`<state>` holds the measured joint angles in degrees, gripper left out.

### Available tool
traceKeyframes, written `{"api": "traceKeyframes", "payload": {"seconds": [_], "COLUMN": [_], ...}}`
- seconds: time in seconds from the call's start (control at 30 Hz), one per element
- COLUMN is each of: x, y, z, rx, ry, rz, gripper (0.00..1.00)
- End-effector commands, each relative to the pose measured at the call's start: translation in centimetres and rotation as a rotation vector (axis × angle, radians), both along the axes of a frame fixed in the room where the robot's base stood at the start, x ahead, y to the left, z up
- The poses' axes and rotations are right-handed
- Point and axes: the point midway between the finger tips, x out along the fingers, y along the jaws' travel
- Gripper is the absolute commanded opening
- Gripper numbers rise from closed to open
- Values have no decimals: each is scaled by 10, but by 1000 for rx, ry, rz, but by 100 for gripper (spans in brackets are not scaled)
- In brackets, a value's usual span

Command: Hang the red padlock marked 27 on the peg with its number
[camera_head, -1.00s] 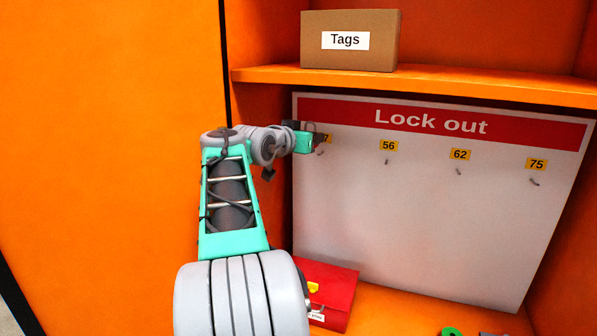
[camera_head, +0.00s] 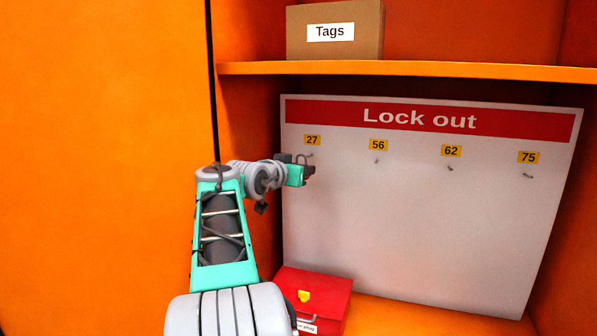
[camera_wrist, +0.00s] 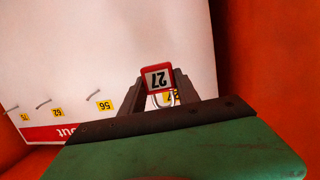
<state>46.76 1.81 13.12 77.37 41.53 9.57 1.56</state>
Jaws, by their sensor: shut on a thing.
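The red padlock marked 27 (camera_wrist: 158,78) is held between the fingers of my gripper (camera_wrist: 157,95) in the wrist view, its number upside down there. In the head view my gripper (camera_head: 308,171) is just below the yellow 27 label (camera_head: 312,140), close to the board. A grey shackle-like loop (camera_head: 302,158) shows above the fingers, by the peg (camera_head: 310,155) under 27. I cannot tell whether the shackle is around the peg or in front of it. The padlock body is hidden in the head view. In the wrist view the 27 label (camera_wrist: 172,97) is partly covered.
The white Lock out board (camera_head: 420,230) has further bare pegs under 56 (camera_head: 377,161), 62 (camera_head: 450,168) and 75 (camera_head: 528,176). A shelf (camera_head: 420,70) with a Tags box (camera_head: 360,30) is above. A red case (camera_head: 325,290) lies below my gripper.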

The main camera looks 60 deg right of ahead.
Motion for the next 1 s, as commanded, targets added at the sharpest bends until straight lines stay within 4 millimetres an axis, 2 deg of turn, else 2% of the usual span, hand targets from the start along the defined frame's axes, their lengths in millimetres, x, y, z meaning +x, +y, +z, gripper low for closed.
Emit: {"api": "traceKeyframes", "payload": {"seconds": [1.0], "x": [10], "y": [-70], "z": [-3], "rx": [1], "ry": [1], "rz": [0], "gripper": [0]}}
